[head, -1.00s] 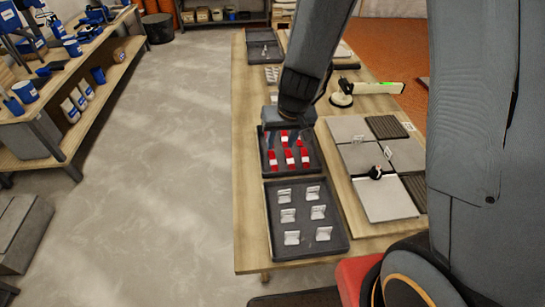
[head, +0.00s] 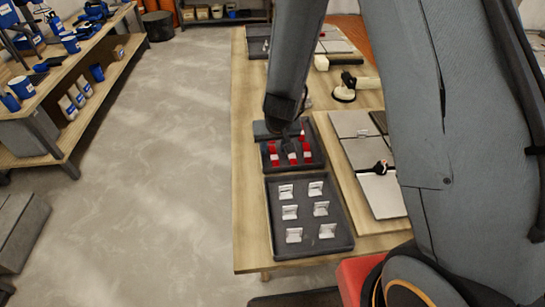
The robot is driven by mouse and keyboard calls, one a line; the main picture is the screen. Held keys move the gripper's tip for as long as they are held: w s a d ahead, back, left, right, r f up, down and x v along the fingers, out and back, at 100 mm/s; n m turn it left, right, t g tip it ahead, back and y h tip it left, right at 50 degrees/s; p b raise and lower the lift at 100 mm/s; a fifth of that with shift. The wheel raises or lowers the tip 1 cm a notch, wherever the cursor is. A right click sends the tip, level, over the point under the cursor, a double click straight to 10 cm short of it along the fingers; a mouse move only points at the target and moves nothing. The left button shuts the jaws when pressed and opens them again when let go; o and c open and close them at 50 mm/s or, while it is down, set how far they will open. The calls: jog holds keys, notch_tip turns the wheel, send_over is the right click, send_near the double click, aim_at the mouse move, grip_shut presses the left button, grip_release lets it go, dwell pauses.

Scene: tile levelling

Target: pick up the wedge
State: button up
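Several red wedges with pale faces (head: 292,159) stand in a dark tray (head: 318,163) on the wooden table. Another red wedge (head: 301,138) shows at the back right of that tray. My gripper (head: 287,141) is at the end of my arm, low over the back of this tray, pointing down. Its fingers are small, dark and partly lost against the tray, so I cannot see whether they are apart, together or touching a wedge. My arm and gripper hide part of the tray's back row.
A nearer dark tray (head: 268,232) holds several white clips (head: 290,212). To the right, grey tiles (head: 382,195) lie on a board with a small black-and-white item (head: 381,167). A suction-cup tool (head: 344,92) stands farther back.

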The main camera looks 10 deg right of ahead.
jog(key=shift+w+f, duration=0.15)
jog(key=shift+f, duration=0.15)
jog(key=shift+c, duration=0.4)
grip_shut()
jog(key=shift+r, duration=0.1)
